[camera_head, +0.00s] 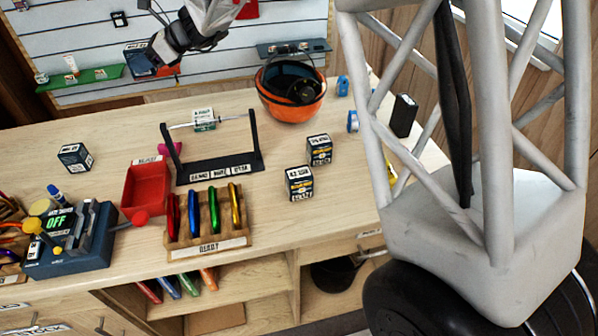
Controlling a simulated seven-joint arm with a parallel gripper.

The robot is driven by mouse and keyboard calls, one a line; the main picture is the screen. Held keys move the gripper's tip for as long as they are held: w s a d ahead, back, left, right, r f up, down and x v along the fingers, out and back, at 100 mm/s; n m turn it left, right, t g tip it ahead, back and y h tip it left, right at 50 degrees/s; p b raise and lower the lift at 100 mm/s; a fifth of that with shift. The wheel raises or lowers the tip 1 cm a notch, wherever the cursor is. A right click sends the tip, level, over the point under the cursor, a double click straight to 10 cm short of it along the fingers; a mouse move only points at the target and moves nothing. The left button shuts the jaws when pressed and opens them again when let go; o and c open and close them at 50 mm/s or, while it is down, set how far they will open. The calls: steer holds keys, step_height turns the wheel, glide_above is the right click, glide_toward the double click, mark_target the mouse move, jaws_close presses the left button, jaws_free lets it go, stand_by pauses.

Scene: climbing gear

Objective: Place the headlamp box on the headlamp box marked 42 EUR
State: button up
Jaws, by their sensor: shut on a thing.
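My gripper (152,36) is at the upper left, raised above the back of the counter in front of the slatted wall. It is shut on a dark blue headlamp box (139,61) with a pale label, partly hidden by the fingers. Two similar dark boxes with white labels stand on the counter right of centre: a nearer headlamp box (299,183) and a farther headlamp box (319,150). Another such box (75,157) stands at the left. The price prints are too small to read surely, so I cannot tell which is marked 42 EUR.
An orange helmet (291,108) sits behind the boxes. A black rack (259,161), a red tray (146,188) and a wooden holder of coloured carabiners (208,240) stand left of them. A blue device (70,255) is front left. My own frame hides the right side.

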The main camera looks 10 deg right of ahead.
steer(key=s+d+r, duration=0.1)
steer(key=s+d, duration=0.4)
steer(key=d, duration=0.6)
steer(key=m+t+h, duration=0.1)
steer(key=m+t, duration=0.3)
glide_above(301, 173)
step_height(301, 173, down, 8)
steer(key=shift+f, duration=1.95)
steer(key=shift+f, duration=2)
steer(key=shift+f, duration=0.1)
